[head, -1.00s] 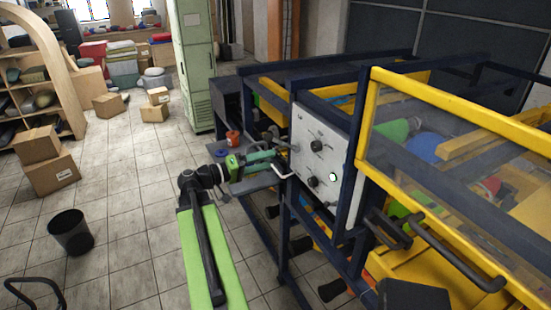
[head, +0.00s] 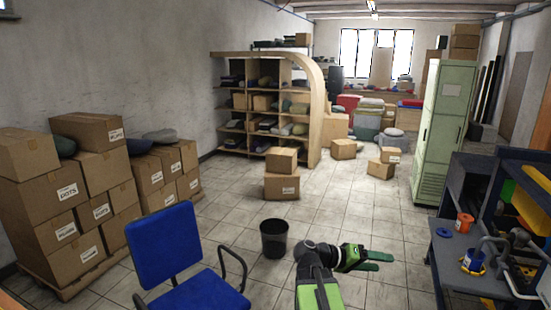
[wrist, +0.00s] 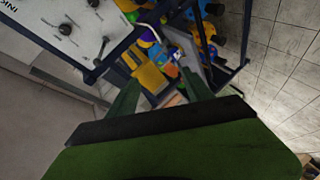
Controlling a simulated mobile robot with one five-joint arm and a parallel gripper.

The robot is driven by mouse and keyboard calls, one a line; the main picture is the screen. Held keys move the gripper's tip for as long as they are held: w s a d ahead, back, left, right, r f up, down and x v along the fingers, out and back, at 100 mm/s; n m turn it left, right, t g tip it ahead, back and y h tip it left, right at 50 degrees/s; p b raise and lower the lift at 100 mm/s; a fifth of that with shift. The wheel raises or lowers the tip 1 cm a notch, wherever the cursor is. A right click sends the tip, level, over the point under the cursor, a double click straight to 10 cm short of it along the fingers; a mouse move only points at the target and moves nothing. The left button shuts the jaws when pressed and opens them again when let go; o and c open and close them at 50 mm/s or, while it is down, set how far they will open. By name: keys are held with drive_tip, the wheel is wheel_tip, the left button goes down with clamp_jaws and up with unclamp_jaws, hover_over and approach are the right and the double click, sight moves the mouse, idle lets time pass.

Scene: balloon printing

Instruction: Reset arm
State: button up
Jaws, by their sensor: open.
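My gripper (head: 385,262) is green with two dark green fingers. In the head view it points right over the tiled floor, with the fingers apart and nothing between them. It is short of the dark blue workbench (head: 455,262) at the right. In the wrist view the two fingers of my gripper (wrist: 160,92) are spread. Beyond them show the white control panel (wrist: 80,28) with dark knobs and the machine's yellow and blue parts (wrist: 150,78). The panel is outside the head view now.
A blue chair (head: 165,245) and a black bin (head: 274,240) stand left of my arm. Stacked cartons (head: 60,200) line the left wall. A green cabinet (head: 445,130) stands at the right.

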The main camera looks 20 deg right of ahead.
drive_tip(key=w+a+f+n+t+y+b, duration=0.25)
drive_tip(key=w+a+f, duration=0.25)
drive_tip(key=a+f, duration=0.5)
drive_tip(key=w+a+f+n+t+y+b, duration=0.15)
drive_tip(key=w+a+f+n+y, duration=0.3)
drive_tip(key=a, duration=0.95)
drive_tip(key=a+f+n+y, duration=0.1)
drive_tip(key=a+f+y, duration=0.2)
drive_tip(key=a, duration=0.6)
drive_tip(key=a+f+n+y, duration=0.1)
drive_tip(key=a+f+y, duration=0.2)
drive_tip(key=a, duration=0.6)
drive_tip(key=shift+s+a+f+t+y, duration=0.15)
drive_tip(key=shift+a+f+t+y, duration=0.2)
drive_tip(key=shift+f, duration=0.25)
drive_tip(key=shift+d, duration=0.15)
drive_tip(key=shift+c, duration=0.2)
